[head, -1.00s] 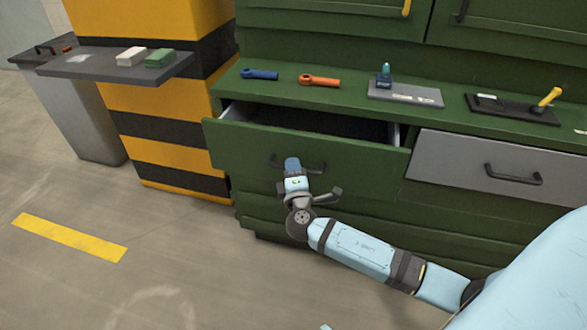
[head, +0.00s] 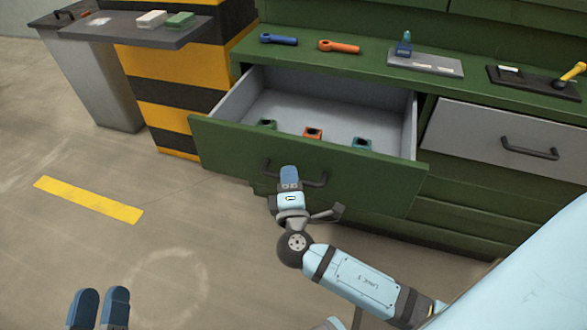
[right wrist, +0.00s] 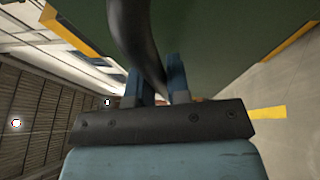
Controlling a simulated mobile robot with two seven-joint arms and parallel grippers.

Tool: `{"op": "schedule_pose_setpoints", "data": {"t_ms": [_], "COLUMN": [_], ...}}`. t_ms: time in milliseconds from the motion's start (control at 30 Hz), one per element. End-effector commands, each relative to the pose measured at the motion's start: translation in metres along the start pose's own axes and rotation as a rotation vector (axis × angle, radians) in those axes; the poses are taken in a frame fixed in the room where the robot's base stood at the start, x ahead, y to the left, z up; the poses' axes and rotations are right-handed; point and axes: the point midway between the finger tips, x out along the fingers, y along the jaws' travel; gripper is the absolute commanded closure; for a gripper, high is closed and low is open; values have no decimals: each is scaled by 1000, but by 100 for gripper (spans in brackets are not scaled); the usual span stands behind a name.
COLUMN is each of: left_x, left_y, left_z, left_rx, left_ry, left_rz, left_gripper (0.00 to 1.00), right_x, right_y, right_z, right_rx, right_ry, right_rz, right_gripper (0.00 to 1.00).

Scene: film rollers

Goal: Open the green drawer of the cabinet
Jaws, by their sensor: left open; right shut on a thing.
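The green drawer (head: 225,146) of the green cabinet (head: 455,205) is pulled well out. Its grey interior shows, with green, orange and teal small blocks inside near the front. My right gripper (head: 289,177) is at the dark handle (head: 313,183) on the drawer front. In the right wrist view its blue fingers (right wrist: 160,80) are shut on the curved black handle (right wrist: 135,35). My left gripper (head: 100,308) is at the lower left of the head view, above the floor, its two blue fingers apart and empty.
A grey drawer (head: 490,140) to the right is shut. A blue tool (head: 278,39) and an orange tool (head: 339,47) lie on the cabinet top. A grey shelf (head: 135,33) juts from a striped pillar (head: 180,95).

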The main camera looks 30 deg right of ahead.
Motion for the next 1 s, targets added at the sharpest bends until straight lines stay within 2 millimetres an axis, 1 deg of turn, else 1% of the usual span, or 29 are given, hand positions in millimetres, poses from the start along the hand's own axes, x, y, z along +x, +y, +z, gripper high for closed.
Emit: {"op": "schedule_pose_setpoints", "data": {"t_ms": [400,433,467,500,533,1000], "left_x": [1,1,1,1,0,-3], "left_y": [0,0,0,0,0,1], "left_z": [-1,-1,-1,0,0,4], "left_rx": [3,3,3,3,2,-3], "left_ry": [3,2,2,1,0,-8], "left_rz": [5,5,5,5,4,2], "left_gripper": [57,57,57,57,57,57], "right_x": [-3,-3,-3,-3,-3,0], "right_y": [0,0,0,0,0,-2], "right_z": [-1,-1,-1,-1,-1,-1], "right_rx": [-1,-1,-1,-1,0,0], "right_ry": [0,0,0,0,0,2], "right_rz": [0,0,0,0,0,0], "right_gripper": [100,81,74,65,59,59]}}
